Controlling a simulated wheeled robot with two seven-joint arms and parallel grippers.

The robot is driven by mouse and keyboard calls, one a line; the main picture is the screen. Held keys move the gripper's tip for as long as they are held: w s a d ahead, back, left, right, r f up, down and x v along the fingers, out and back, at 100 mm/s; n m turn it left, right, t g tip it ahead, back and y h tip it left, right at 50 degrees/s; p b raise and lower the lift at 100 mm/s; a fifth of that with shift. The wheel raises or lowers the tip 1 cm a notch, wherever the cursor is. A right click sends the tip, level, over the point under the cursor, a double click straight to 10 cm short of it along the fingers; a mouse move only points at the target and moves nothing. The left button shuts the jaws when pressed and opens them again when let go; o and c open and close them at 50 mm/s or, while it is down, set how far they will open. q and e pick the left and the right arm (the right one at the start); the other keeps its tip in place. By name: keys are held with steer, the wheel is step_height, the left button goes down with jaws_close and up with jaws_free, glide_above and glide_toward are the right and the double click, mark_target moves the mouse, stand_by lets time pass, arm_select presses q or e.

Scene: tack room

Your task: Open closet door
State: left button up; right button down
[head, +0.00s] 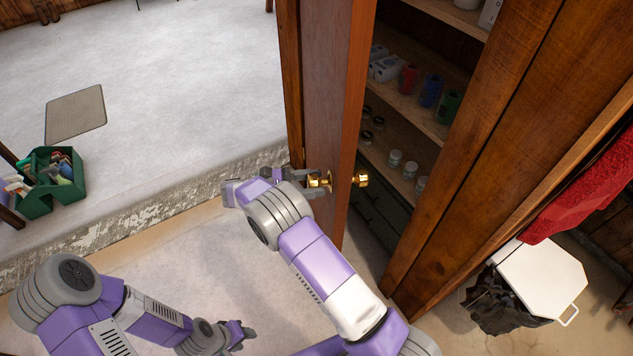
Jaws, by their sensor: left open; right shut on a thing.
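The wooden closet door (327,100) stands open, seen nearly edge-on. Brass knobs show on both its faces, one on the left (325,181) and one on the right (361,180). My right gripper (312,183) is shut on the left knob, and its fingers partly cover it. My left gripper (243,333) is open and empty, low over the floor at the bottom of the view, apart from the door. The closet interior (410,100) shows to the right of the door.
Shelves inside hold cups, jars and boxes. A wooden door frame (500,130) stands at right, with a red towel (585,185) and a white lidded bin (540,275) beyond. A green caddy (38,200) sits at left.

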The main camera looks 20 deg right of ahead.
steer(key=shift+d+r, duration=0.1)
steer(key=shift+r, duration=0.1)
steer(key=shift+c, duration=1.9)
jaws_free()
steer(key=shift+f, duration=0.1)
steer(key=p+v, duration=0.1)
steer(key=v, duration=0.6)
steer(key=shift+a, duration=0.35)
